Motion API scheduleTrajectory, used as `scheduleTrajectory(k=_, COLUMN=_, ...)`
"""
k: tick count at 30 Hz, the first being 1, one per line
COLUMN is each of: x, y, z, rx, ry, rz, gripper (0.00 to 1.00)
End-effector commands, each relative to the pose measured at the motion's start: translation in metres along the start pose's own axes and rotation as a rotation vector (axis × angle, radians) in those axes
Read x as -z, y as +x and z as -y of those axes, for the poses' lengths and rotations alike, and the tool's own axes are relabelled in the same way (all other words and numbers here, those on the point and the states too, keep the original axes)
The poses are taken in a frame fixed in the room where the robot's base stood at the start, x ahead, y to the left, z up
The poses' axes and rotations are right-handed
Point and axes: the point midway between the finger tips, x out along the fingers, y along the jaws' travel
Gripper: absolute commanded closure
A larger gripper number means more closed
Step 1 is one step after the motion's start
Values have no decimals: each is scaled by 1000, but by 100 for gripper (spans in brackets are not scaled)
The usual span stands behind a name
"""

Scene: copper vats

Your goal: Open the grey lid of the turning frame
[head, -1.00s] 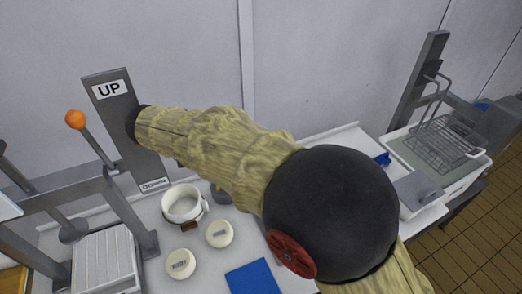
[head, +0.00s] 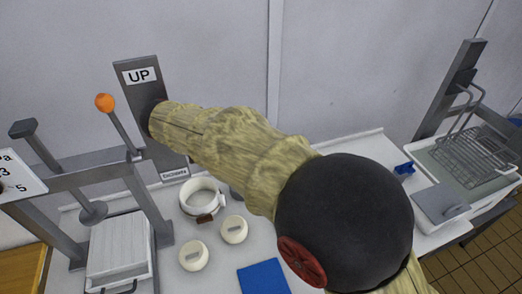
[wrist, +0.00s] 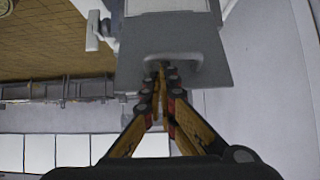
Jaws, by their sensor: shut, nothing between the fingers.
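In the wrist view a flat grey lid (wrist: 180,45) with a raised handle (wrist: 178,60) lies just beyond my fingertips. My gripper (wrist: 162,72) is shut and empty, its fingertips at the handle's near side. Whether they touch it I cannot tell. In the head view my arm's sleeve and dark elbow cross the middle, and my gripper does not show. A grey flat-topped piece (head: 441,202) stands at the right of the head view; I cannot tell whether it is the same lid.
In the head view a wire basket (head: 471,158) stands at the right. A lever with an orange knob (head: 105,102) and a white slatted block (head: 118,248) are at the left. A white ring-shaped pot (head: 202,198), two round white pieces and a blue mat (head: 263,278) lie on the white worktop.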

Motion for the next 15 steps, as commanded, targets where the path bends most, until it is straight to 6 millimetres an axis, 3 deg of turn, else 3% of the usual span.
scheduleTrajectory(k=1, x=-6, y=5, z=-3, rx=-16, ry=-13, rz=0, gripper=100)
scheduleTrajectory(k=4, x=4, y=-2, z=-2, rx=-13, ry=-10, rz=0, gripper=100)
scheduleTrajectory(k=15, x=61, y=-47, z=0, rx=0, ry=0, rz=0, gripper=100)
